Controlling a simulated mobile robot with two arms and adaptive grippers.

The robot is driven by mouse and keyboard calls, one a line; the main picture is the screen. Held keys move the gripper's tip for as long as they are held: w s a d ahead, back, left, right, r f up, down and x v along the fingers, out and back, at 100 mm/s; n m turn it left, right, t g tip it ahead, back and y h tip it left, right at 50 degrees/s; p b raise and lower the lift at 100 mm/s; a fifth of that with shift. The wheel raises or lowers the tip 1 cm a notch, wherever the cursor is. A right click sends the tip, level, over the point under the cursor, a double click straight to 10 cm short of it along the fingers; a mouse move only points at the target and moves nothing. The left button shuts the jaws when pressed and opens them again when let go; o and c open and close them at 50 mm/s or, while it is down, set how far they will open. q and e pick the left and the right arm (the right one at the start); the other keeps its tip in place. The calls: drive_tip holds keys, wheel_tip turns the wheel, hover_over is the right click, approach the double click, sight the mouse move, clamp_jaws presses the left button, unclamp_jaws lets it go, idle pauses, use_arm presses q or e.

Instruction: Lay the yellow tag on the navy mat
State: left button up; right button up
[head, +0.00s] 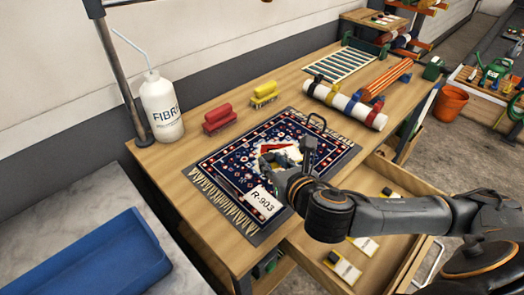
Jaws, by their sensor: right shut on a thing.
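A navy patterned mat with red and white figures and fringed ends (228,166) lies flat on the wooden bench. A white card marked R-903 (263,202) lies at its near end. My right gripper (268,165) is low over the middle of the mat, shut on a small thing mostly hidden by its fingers. I cannot make out that thing's outline or colour for sure, and no yellow tag shows plainly elsewhere. A white and red patch shows on the mat beside the fingers. My left gripper is not in view.
A white bottle (161,105), a red brush (219,118) and a yellow brush (264,95) stand behind the mat. A white roll with coloured bands (345,106) lies to the right. An open drawer (325,270) holds several cards. A blue tray (95,262) is at the left.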

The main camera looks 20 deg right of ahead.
drive_tip(key=b, duration=0.1)
drive_tip(key=w+f+b, duration=0.1)
drive_tip(key=b, duration=0.1)
drive_tip(key=shift+w+d+f, duration=0.15)
drive_tip(key=shift+d+f, duration=0.1)
drive_tip(key=shift+d, duration=0.05)
drive_tip(key=w+d+f, duration=0.1)
drive_tip(key=w+f, duration=0.1)
drive_tip(key=w, duration=0.1)
drive_tip(key=w+d+f, duration=0.2)
drive_tip(key=w, duration=0.1)
drive_tip(key=w+d+f, duration=0.1)
drive_tip(key=w+f, duration=0.2)
drive_tip(key=w, duration=0.1)
drive_tip(key=shift+d, duration=0.35)
drive_tip(key=shift+w+d+f, duration=0.25)
drive_tip(key=shift+w+f, duration=0.25)
drive_tip(key=shift+f, duration=1.75)
drive_tip(key=shift+f, duration=0.15)
drive_tip(key=o, duration=0.8)
